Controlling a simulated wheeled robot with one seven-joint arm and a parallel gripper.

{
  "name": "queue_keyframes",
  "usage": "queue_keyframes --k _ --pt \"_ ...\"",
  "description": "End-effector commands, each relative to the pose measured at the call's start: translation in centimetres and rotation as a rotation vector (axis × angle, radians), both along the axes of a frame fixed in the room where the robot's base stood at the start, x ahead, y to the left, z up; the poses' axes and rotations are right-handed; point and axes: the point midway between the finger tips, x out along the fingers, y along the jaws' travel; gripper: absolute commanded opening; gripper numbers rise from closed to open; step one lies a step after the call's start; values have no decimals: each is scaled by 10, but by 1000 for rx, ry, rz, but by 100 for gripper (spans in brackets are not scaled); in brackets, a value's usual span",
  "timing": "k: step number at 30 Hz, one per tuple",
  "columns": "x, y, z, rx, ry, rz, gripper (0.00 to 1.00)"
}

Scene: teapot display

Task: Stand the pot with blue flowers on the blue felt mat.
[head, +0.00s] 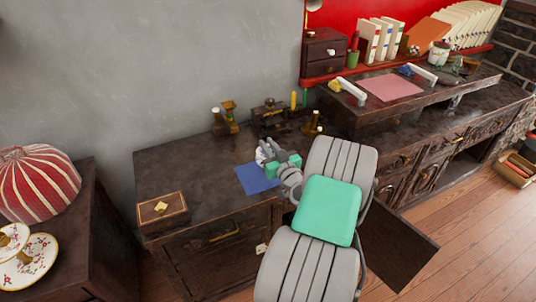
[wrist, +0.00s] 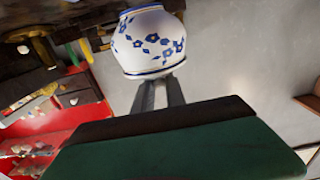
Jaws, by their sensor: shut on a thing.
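In the head view the pot (head: 264,153) is small, at the back right edge of the blue felt mat (head: 254,181). My gripper (head: 284,163) is shut on the pot, coming from the right over the dark desk. In the wrist view my gripper's fingers (wrist: 161,92) reach up to the pot. I cannot tell whether the pot touches the mat. The left and front parts of the mat are bare.
A wooden box (head: 162,211) stands on the desk (head: 180,160) left of the mat. Brass pieces (head: 224,118) and a dark inkstand (head: 269,114) stand behind it. The desk between box and mat is clear. A raised desk (head: 425,95) is at the right.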

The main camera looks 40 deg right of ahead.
Motion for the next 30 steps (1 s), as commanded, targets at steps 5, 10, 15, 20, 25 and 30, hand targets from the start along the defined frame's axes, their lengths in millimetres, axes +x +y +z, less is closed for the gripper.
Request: queue_keyframes --k 5,10,15,20,25,30 --pt "12 -9 -18 0 0 -1 0" --pt "12 -12 -46 3 0 -3 0" --pt "12 -12 -48 -2 -2 -3 0" --pt "12 -12 -50 -2 -2 -3 0" --pt "12 -12 -52 0 0 -3 19" --pt "12 -11 -52 0 0 -3 33"
